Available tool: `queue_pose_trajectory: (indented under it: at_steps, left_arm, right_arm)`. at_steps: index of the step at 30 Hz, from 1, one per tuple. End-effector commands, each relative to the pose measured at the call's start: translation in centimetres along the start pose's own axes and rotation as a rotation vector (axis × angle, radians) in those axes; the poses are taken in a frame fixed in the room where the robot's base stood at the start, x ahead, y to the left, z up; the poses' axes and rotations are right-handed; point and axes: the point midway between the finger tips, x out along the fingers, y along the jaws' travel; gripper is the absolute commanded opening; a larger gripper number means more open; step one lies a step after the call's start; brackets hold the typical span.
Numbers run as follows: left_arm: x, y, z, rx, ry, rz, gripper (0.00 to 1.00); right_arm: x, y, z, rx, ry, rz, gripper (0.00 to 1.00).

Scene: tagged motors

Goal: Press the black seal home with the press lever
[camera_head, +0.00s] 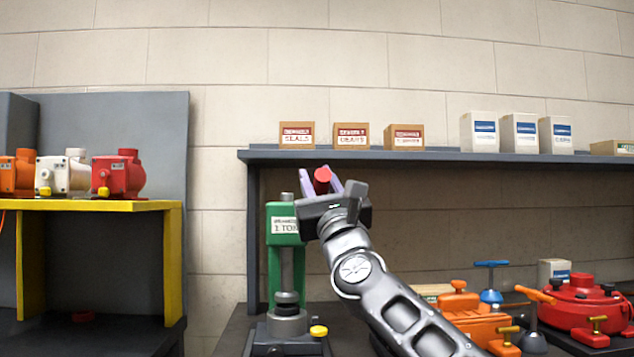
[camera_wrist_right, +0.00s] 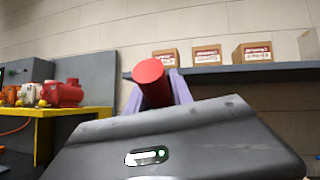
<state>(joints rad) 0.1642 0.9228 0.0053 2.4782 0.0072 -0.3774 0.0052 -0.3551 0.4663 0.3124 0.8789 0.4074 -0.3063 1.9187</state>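The green press (camera_head: 280,240) stands on the bench left of centre, with a "1 TON" label and a grey ram (camera_head: 287,265) pointing down. Under the ram a dark ring-like disc (camera_head: 287,297) sits above a grey cylindrical housing (camera_head: 287,322); I cannot tell for sure that it is the black seal. My right gripper (camera_head: 322,180) is raised at the press's upper right, its purple fingers on either side of the red lever grip (camera_wrist_right: 152,82). The fingers look closed on it. The rest of the lever is hidden. My left gripper is not in view.
A grey shelf (camera_head: 420,156) with several boxes runs behind the press. Orange housings (camera_head: 465,315) and a red round unit (camera_head: 580,305) crowd the bench at right. A yellow stand (camera_head: 172,265) with motors is at left. A yellow knob (camera_head: 319,331) sits by the press base.

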Motion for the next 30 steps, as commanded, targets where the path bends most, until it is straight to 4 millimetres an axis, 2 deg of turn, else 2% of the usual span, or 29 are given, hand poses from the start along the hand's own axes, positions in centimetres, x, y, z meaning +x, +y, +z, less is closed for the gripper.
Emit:
queue_pose_trajectory:
  at_steps: [1,6,17,20,30]
  left_arm:
    - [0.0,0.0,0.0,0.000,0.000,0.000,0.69]
    - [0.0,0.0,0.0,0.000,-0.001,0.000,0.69]
    - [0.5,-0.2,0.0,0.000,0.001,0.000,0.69]
    - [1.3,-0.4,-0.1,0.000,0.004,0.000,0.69]
    - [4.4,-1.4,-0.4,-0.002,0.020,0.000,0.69]
  right_arm:
    - [0.0,0.0,0.0,0.000,0.000,0.000,0.33]
    - [0.0,0.0,0.0,0.000,0.000,0.000,0.46]
    - [-0.6,0.0,-0.1,0.000,0.000,-0.001,0.46]
    - [-1.6,-0.1,-0.3,0.000,0.000,-0.001,0.46]
    - [-6.9,0.0,-0.2,-0.001,0.000,-0.001,0.46]
